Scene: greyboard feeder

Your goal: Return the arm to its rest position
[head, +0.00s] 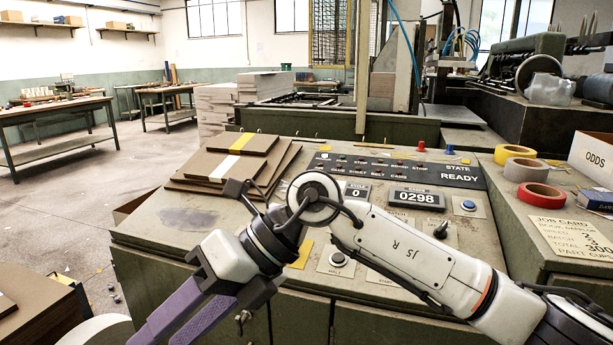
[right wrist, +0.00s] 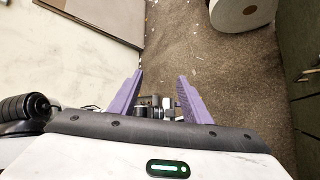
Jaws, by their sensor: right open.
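My right arm (head: 400,255) comes in from the lower right and reaches left across the front of the grey control console (head: 200,215). Its elbow is bent and its gripper (head: 158,338) hangs low at the console's front left, pointing down and left. The two purple fingers are apart with nothing between them. In the right wrist view the gripper (right wrist: 160,76) is open above a speckled brown floor (right wrist: 215,60). My left gripper is not in view.
Greyboard sheets (head: 215,168) lie on the console's left part. Tape rolls (head: 533,193) stand on the right counter. A stack of brown board (head: 35,305) is at lower left, near a pale round roll, which shows in the right wrist view (right wrist: 240,12).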

